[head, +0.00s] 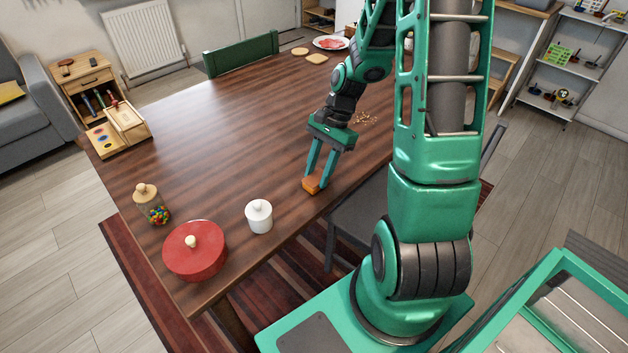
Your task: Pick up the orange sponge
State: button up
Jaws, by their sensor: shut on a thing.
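The orange sponge (312,186) is a small block near the front edge of the dark wooden table (200,130). My gripper (317,181) points down at it from above, with its two teal fingers around the sponge. The gripper is shut on the sponge. The sponge is at or very close to the tabletop; I cannot tell whether it touches. The fingertips hide part of the sponge.
A white lidded jar (259,217), a red round pot (195,252) and a glass candy jar (153,205) stand to the left. Crumbs (364,118) lie behind my gripper. A plate (330,43) and bread slices (316,58) are at the far end. A chair (360,220) stands at the front edge.

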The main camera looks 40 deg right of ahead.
aim_at(317, 179)
jog(key=shift+r, duration=0.1)
jog(key=shift+r, duration=0.45)
jog(key=r, duration=0.3)
jog(key=shift+s+a+r, duration=0.35)
jog(key=shift+a+r, duration=0.05)
jog(key=s+a+r, duration=0.6)
jog(key=s+a, duration=0.1)
jog(key=shift+s+a, duration=0.25)
jog(key=shift+r, duration=0.1)
jog(key=shift+o, duration=0.9)
jog(key=shift+c, duration=0.6)
